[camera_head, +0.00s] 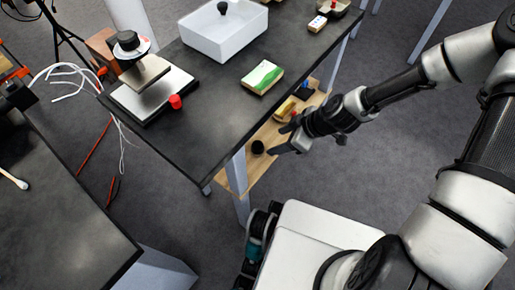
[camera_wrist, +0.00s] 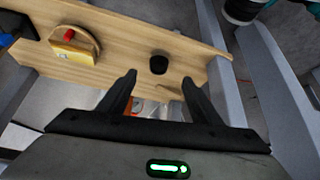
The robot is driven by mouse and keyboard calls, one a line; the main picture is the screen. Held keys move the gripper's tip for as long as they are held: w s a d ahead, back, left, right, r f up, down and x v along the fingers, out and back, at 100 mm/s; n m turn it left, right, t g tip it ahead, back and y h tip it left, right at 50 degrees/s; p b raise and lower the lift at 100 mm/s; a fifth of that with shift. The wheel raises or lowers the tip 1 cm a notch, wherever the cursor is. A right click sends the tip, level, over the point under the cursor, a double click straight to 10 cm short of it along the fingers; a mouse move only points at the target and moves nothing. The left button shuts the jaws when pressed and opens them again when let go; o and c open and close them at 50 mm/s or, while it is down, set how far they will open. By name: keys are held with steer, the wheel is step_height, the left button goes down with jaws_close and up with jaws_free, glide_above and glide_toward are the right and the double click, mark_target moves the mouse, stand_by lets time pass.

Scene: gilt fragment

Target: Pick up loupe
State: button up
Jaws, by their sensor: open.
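A small black round object, which looks like the loupe (camera_wrist: 158,64), sits on the wooden lower shelf (camera_wrist: 205,65) under the dark table. It also shows in the head view as a small dark shape (camera_head: 258,147) near the shelf's near end. My gripper (camera_wrist: 159,80) is open and empty. In the wrist view its two fingers point toward the loupe, which lies between and slightly beyond the fingertips. In the head view my gripper (camera_head: 283,146) is just right of the loupe, at the shelf's open side. The fingers do not appear to touch it.
A yellow piece with a red knob (camera_wrist: 72,46) and a blue-and-black item (camera_wrist: 14,28) share the shelf. A grey table leg (camera_head: 237,175) stands close by. Above, the dark tabletop (camera_head: 215,110) holds a white tray (camera_head: 205,48) and a green-and-white box (camera_head: 262,76).

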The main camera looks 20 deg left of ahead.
mark_target(262, 147)
steer(key=b+x, duration=0.3)
steer(key=x, duration=0.9)
steer(key=shift+w+a+f+b, duration=0.1)
steer(key=shift+a+f+b, duration=0.05)
steer(key=shift+f+b, duration=0.15)
steer(key=shift+c, duration=0.6)
steer(key=shift+r, duration=0.1)
steer(key=c, duration=1)
